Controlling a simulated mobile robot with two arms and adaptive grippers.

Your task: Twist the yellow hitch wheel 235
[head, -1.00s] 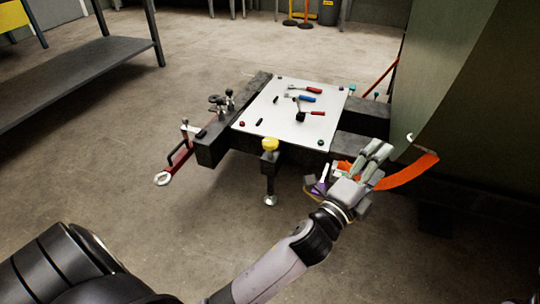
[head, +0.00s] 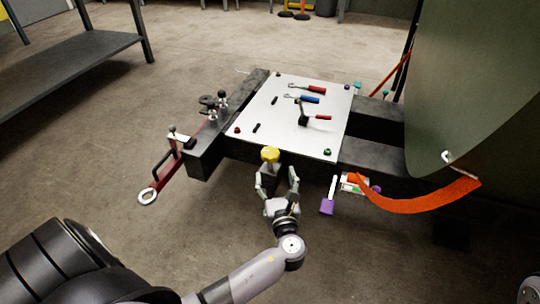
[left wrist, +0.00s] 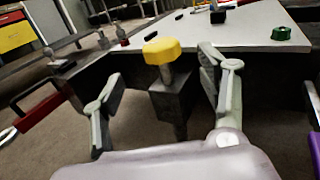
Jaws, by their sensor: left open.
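The yellow hitch wheel (head: 270,154) sits on a post at the front edge of the dark cart frame, just below the white board. It also shows in the left wrist view (left wrist: 162,51), upright on a short metal stem above a dark block. My left gripper (head: 277,172) is open, with its fingers spread just in front of and below the wheel. In the left wrist view the two fingers (left wrist: 163,85) stand to either side of the wheel's post, apart from it. My right gripper is not in view.
The white board (head: 290,95) carries red- and blue-handled tools. A red tow bar (head: 165,170) with a ring end juts out to the left. An orange strap (head: 415,200) and a purple tag (head: 327,206) hang at right, beside a large green curved panel (head: 465,90).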

